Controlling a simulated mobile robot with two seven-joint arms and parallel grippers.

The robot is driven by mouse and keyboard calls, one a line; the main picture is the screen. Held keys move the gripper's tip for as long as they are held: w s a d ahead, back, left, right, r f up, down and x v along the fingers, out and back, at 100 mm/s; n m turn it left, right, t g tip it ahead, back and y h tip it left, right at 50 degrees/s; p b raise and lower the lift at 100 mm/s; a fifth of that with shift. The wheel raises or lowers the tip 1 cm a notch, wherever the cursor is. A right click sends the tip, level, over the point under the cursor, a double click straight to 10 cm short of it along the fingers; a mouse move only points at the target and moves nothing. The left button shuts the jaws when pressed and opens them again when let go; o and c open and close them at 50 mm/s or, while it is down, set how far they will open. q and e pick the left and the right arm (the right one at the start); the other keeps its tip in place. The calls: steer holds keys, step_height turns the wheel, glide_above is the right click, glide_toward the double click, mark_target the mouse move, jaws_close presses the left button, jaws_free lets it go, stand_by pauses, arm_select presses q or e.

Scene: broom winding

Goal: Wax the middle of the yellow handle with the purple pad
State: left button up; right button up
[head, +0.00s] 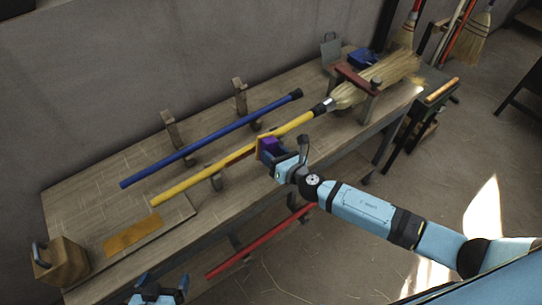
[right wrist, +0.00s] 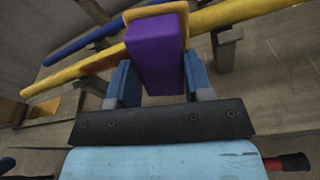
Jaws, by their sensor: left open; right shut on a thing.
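The yellow handle (head: 185,184) belongs to a broom lying across the bench, with its straw head at the upper right. A darker brown stretch (head: 241,156) shows on its middle. The purple pad (head: 270,147), with an orange-yellow face, is in my right gripper (head: 279,160), which is shut on it. The pad is at the handle's middle, right of the brown stretch. In the right wrist view the pad (right wrist: 155,55) sits between the blue fingers and overlaps the handle (right wrist: 75,70); I cannot tell whether they touch. My left gripper (head: 160,287) is open and empty at the bottom edge.
A blue handle (head: 205,141) lies behind the yellow one. Wooden posts (head: 240,97) stand at the back. A red handle (head: 255,244) is below the front edge.

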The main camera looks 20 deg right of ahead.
steer(key=shift+s, duration=0.15)
steer(key=shift+v, duration=2.9)
steer(key=shift+p, duration=0.3)
steer(key=shift+v, duration=1.5)
steer(key=shift+a, duration=0.1)
